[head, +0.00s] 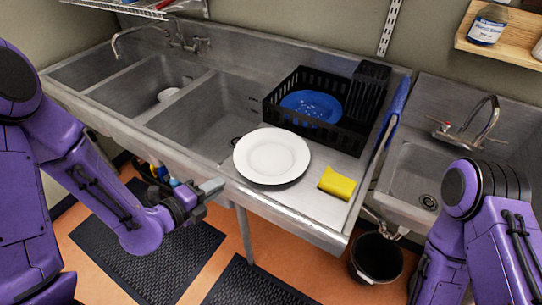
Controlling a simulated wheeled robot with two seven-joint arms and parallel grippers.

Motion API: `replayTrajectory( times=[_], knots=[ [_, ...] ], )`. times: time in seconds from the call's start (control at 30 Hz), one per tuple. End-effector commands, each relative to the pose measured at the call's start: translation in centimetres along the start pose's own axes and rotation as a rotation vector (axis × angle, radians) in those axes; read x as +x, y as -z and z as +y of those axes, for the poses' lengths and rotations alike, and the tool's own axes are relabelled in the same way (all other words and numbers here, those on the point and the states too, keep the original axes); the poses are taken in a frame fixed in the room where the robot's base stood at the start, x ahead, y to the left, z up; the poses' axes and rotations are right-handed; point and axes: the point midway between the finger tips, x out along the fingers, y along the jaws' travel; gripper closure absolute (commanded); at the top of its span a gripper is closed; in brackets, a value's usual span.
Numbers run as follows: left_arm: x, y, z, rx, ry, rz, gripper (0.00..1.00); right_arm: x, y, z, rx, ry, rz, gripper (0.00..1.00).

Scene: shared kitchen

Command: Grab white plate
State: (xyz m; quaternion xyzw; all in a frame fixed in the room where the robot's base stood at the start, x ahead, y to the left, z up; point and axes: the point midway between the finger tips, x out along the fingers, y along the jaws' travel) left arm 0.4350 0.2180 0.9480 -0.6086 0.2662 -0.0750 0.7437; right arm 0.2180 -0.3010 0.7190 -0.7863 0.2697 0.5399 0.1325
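A white plate (271,156) lies on the steel drainboard of the sink unit, close to its front edge. My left gripper (212,188) is in front of the sink edge, a short way left of the plate and apart from it. Its fingers point toward the plate; they are small and seen from the side, so their opening is unclear. My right arm comes in at the lower right, and its gripper is outside the picture.
A black dish rack (283,121) with a blue plate (311,105) stands behind the white plate. A yellow sponge (338,184) lies to its right. The front edge of the steel sink (190,163) runs beside my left gripper. A black bucket (377,259) stands on the floor.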

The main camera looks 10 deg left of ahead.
Motion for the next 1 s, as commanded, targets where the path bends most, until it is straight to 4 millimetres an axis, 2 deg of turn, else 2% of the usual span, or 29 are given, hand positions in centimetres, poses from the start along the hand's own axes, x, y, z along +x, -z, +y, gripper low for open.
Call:
replayTrajectory(
  times=[0.03,0.17,0.23,0.43,0.53,0.63,0.73,0.9,0.93,0.97,1.0],
  knots=[
    [0.8,0.1,0.6,0.017,0.009,0.003,0.83,1.4,-0.6,-0.1,0.000,0.000,0.000,0.04],
    [2.8,0.1,0.8,0.020,0.009,0.004,0.83,3.9,-1.6,-0.3,0.000,0.000,0.000,0.04],
    [3.7,0.0,-0.1,0.014,0.003,0.005,0.83,2.4,-1.0,-0.2,0.000,-0.001,-0.001,0.04],
    [6.0,-0.3,-0.4,0.010,0.001,0.003,0.83,1.4,-0.6,-0.1,0.000,0.000,0.000,0.04],
    [7.8,-0.9,-0.7,0.009,0.001,0.002,0.83,0.3,-0.1,0.0,0.000,0.000,0.000,0.04],
    [9.4,-0.8,-0.4,0.010,0.001,0.004,0.83,0.1,0.0,0.0,0.000,0.000,0.000,0.04],
    [10.2,-0.8,-0.2,0.010,0.001,0.004,0.83,0.0,0.0,0.0,0.000,0.000,0.000,0.04],
    [10.3,-0.8,-0.1,0.010,0.001,0.003,0.83,0.1,-0.1,0.0,0.000,0.000,0.000,0.04],
    [10.3,-0.8,-0.1,0.010,0.001,0.003,0.86,0.1,-0.1,0.0,0.000,0.000,0.000,0.04],
    [10.3,-0.8,-0.1,0.010,0.002,0.003,0.96,0.1,-0.1,0.0,0.000,0.000,0.000,0.04],
    [10.3,-0.8,-0.1,0.010,0.001,0.003,1.00,0.1,-0.1,0.0,0.000,0.000,0.000,0.04]
  ],
)
